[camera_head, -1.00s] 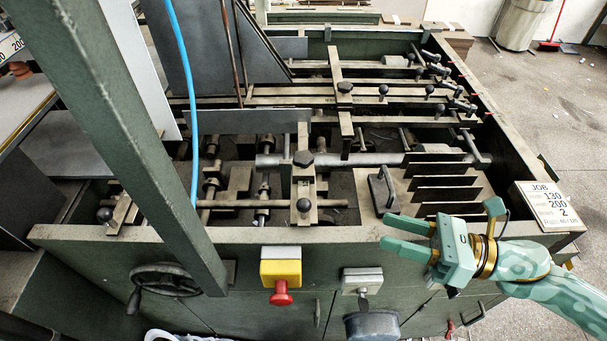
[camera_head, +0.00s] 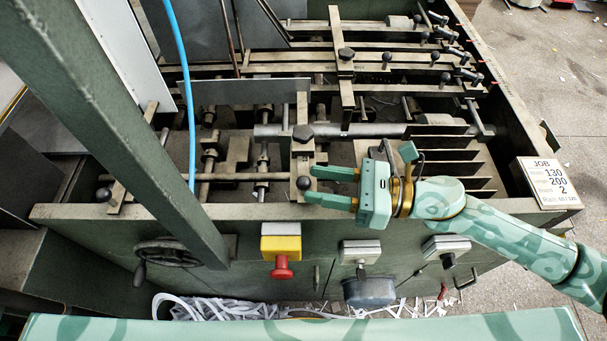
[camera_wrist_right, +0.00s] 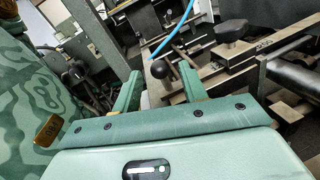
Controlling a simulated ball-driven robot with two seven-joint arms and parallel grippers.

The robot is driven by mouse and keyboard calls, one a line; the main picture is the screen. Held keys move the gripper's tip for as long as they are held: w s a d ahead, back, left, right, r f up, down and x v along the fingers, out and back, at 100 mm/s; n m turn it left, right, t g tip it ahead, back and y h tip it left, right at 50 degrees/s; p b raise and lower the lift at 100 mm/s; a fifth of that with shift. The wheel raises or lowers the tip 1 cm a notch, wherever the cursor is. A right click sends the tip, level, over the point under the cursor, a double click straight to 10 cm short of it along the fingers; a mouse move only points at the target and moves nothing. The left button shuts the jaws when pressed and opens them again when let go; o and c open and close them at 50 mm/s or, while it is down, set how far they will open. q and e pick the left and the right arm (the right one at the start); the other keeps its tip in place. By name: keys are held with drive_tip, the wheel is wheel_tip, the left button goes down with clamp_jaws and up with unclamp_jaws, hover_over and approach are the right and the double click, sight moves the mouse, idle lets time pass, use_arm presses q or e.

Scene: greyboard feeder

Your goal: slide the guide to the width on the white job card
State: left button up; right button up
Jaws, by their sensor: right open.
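The guide (camera_head: 303,160) is a flat metal bracket with a black star knob (camera_head: 303,133) and a black ball knob (camera_head: 304,183) at its near end. The star knob (camera_wrist_right: 232,30) and ball knob (camera_wrist_right: 160,68) also show in the right wrist view. My right gripper (camera_head: 311,185) is open, its fingers pointing left, with the tips at either side of the ball knob. I cannot tell whether they touch it. The white job card (camera_head: 546,184) at the right corner reads 130, 200 and 2; its smallest print is unclear. My left gripper is out of view.
A green post (camera_head: 130,130) and a blue hose (camera_head: 188,100) cross the left side. Another rail guide with a knob (camera_head: 346,54) stands farther back. A yellow box with a red button (camera_head: 282,270) and a handwheel (camera_head: 167,252) are on the front panel.

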sight(303, 182)
drive_tip(key=shift+w+a, duration=0.2)
drive_tip(key=shift+a, duration=0.7)
drive_tip(key=shift+w+a, duration=0.15)
drive_tip(key=shift+a, duration=0.75)
drive_tip(key=shift+c, duration=0.3)
clamp_jaws()
drive_tip(key=w+b, duration=0.1)
drive_tip(key=w, duration=0.3)
drive_tip(key=shift+w+f, duration=0.1)
drive_tip(key=shift+w, duration=0.05)
drive_tip(key=shift+w+d, duration=0.1)
drive_tip(key=shift+d, duration=0.05)
drive_tip(key=shift+r, duration=0.2)
